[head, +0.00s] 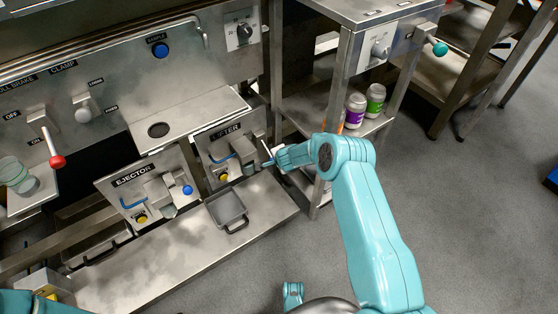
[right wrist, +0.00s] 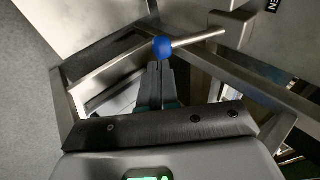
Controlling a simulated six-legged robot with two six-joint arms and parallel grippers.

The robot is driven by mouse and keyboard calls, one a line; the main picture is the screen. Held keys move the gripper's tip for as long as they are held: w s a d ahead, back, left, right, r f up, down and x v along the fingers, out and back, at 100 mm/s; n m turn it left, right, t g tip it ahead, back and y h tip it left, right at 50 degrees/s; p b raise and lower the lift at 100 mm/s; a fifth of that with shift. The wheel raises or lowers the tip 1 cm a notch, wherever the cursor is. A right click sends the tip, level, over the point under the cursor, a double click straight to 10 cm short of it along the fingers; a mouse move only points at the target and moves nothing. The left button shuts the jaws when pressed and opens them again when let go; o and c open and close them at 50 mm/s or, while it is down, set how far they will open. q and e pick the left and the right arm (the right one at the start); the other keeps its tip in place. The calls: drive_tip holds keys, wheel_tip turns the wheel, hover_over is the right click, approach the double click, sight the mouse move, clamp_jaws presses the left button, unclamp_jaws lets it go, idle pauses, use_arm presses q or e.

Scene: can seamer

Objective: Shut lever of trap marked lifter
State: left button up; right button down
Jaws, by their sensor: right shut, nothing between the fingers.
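The trap marked LIFTER (head: 215,140) is a tilted steel panel right of and above the EJECTOR trap in the head view. It has a blue pipe and a yellow part. Its lever shows in the right wrist view as a metal rod with a blue ball knob (right wrist: 162,47); in the head view I cannot make out this knob near my gripper. My right gripper (head: 268,162) is at the right edge of this trap. Its fingers (right wrist: 155,68) are shut and empty, with their tips just at or below the knob; I cannot tell whether they touch. My left gripper is not in view.
The EJECTOR trap (head: 118,183) has its own blue knob (head: 187,190). A small steel pan (head: 228,208) lies below the traps. A shelf frame (head: 343,70) with two jars stands close to the right. A red-knobbed lever (head: 57,161) is at left.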

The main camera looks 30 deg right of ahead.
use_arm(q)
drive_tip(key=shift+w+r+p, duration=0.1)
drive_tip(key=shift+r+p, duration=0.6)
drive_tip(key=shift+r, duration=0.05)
use_arm(e)
drive_tip(key=shift+r, duration=0.75)
